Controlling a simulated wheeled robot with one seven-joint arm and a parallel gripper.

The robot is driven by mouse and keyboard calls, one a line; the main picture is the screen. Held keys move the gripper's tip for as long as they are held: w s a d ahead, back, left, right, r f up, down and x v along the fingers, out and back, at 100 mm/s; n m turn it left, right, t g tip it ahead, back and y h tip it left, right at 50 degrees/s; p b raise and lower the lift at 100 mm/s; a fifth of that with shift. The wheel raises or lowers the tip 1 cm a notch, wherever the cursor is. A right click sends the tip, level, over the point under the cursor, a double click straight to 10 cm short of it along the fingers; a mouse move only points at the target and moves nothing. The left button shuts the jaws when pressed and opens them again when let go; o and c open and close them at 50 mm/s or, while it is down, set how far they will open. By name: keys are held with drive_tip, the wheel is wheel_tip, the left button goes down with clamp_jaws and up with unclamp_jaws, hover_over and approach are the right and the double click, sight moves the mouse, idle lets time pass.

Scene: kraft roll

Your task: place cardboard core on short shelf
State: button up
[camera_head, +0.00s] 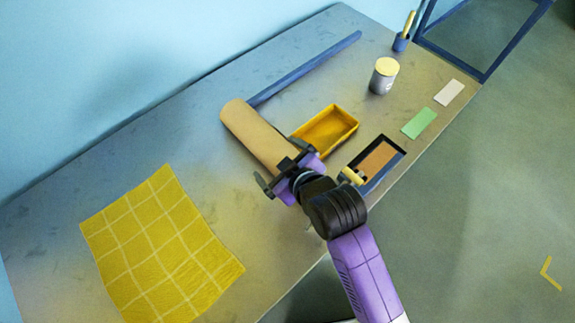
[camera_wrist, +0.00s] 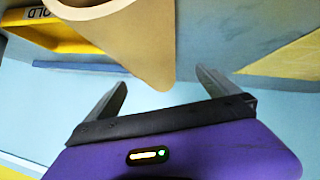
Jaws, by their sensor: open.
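The cardboard core (camera_head: 258,134) is a plain tan tube on the table, slanting from upper left to lower right in the head view. My gripper (camera_head: 283,172) is at its near end and covers part of it there. In the wrist view the core (camera_wrist: 150,45) shows large, with an open end at the top edge. My gripper (camera_wrist: 163,88) has its two fingers spread, with the tube's lower part beyond the gap between them. Contact cannot be told. A long narrow blue bar or ledge (camera_head: 305,70) runs behind the core; I cannot tell whether it is the short shelf.
A yellow tray (camera_head: 341,118) is close to the core's right. A dark-rimmed tray (camera_head: 394,166), a lidded can (camera_head: 384,76), green card (camera_head: 419,123), white card (camera_head: 449,92) and blue cup (camera_head: 400,43) stand rightward. A yellow checked cloth (camera_head: 160,250) covers the left front.

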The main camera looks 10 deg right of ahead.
drive_tip(key=v, duration=0.6)
drive_tip(key=s+d+f+m+t+h, duration=0.25)
drive_tip(key=s+d+m, duration=0.4)
drive_tip(key=s, duration=0.65)
drive_tip(key=s+d+r+m+t+h, duration=0.1)
drive_tip(key=s+d+r, duration=0.3)
drive_tip(key=s, duration=0.3)
drive_tip(key=s+d+r+m+t, duration=0.1)
drive_tip(key=s+d+r, duration=0.3)
drive_tip(key=s, duration=0.4)
drive_tip(key=shift+r+h, duration=0.35)
drive_tip(key=shift+r, duration=0.2)
